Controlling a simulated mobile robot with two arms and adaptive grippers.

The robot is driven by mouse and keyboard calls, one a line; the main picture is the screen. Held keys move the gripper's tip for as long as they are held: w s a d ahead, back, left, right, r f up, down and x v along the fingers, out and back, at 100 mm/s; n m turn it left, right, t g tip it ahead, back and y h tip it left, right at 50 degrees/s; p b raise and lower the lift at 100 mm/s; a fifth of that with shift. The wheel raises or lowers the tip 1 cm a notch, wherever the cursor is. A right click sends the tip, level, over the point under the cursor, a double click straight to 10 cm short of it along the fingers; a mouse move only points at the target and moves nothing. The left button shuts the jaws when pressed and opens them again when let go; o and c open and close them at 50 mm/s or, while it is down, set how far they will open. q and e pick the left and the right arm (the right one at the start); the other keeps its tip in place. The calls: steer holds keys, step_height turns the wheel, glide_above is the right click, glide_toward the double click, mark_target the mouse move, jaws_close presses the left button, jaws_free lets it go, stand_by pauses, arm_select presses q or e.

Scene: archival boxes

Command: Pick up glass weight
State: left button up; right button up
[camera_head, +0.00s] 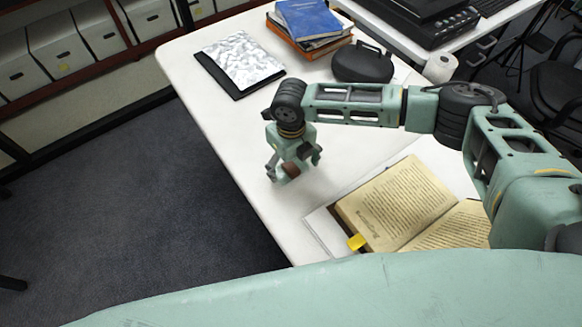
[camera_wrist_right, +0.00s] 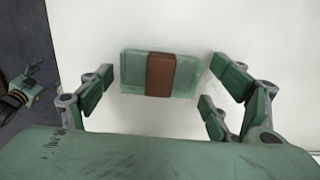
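The glass weight (camera_wrist_right: 130,72) is a pale green, see-through block with a brown band around its middle. It lies on the white table and shows whole in the right wrist view. My right gripper (camera_wrist_right: 160,82) is open, with one finger to the left of the block and two to the right, and gaps between the fingers and the glass. In the head view my right gripper (camera_head: 292,170) points down over the table's left part. It hides most of the weight; a brown patch of its band (camera_head: 291,169) shows between the fingers.
An open book (camera_head: 395,205) with a yellow tab lies to the right. A black case (camera_head: 362,64), a silver packet (camera_head: 242,60) and stacked books (camera_head: 308,22) are farther back. My left gripper (camera_wrist_right: 27,88) shows small beyond the table edge in the wrist view.

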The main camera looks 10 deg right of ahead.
steer(key=c, duration=0.5)
steer(key=shift+r, duration=0.1)
steer(key=c, duration=0.5)
arm_select(q)
steer(key=shift+s+a, duration=0.2)
steer(key=shift+s, duration=0.4)
steer(key=shift+f, duration=0.1)
